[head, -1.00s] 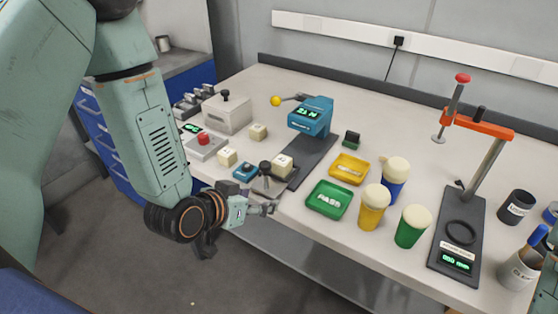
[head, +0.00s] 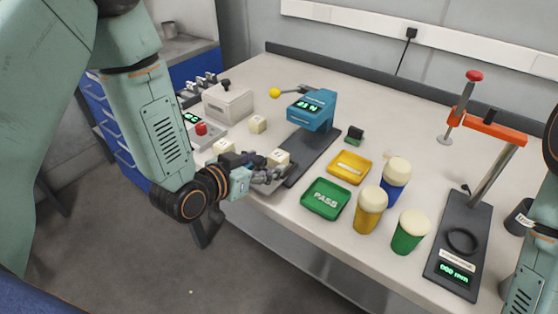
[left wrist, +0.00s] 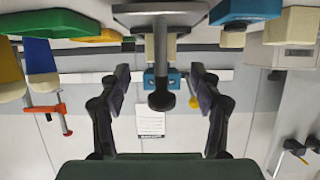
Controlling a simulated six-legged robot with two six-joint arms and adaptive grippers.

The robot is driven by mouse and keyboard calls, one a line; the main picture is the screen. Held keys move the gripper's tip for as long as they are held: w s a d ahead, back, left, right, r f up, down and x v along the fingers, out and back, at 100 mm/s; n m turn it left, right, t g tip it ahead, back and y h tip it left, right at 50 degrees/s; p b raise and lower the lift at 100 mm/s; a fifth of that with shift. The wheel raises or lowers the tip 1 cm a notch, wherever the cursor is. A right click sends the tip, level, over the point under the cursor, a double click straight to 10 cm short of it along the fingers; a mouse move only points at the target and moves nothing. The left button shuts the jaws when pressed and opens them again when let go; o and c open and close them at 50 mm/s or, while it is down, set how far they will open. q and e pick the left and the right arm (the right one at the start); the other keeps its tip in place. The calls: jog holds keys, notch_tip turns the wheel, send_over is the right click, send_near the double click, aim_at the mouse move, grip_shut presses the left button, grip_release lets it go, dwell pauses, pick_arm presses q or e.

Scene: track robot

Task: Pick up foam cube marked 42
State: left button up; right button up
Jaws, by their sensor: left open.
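Three cream foam cubes show in the head view: one at the back (head: 257,124), one at the front left (head: 223,148) partly behind my left gripper, and one on the dark base of the blue device (head: 279,157). Their markings are too small to read, so I cannot tell which is 42. My left gripper (head: 277,174) is open and empty at the table's front edge, close to the cube on the base. In the left wrist view its fingers (left wrist: 161,88) are spread, with a dark round knob between them. My right gripper is out of view.
The blue device (head: 311,112) stands behind the gripper. A green PASS tray (head: 325,199) and a yellow tray (head: 349,167) lie to the right, beside several foam-topped cups. An orange-armed stand (head: 484,132) is further right. A grey box (head: 228,105) stands at back left.

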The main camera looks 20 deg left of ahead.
aim_at(274, 161)
pick_arm(q)
jog(key=x, duration=0.4)
jog(key=shift+w+a+f+b, duration=0.2)
jog(key=shift+f+b, duration=0.1)
jog(key=shift+f, duration=0.2)
jog(key=shift+s+d+r, duration=0.1)
jog(key=shift+d+r, duration=0.05)
jog(key=shift+d, duration=0.05)
jog(key=shift+c, duration=0.8)
jog(key=shift+a, duration=0.1)
jog(key=c, duration=0.7)
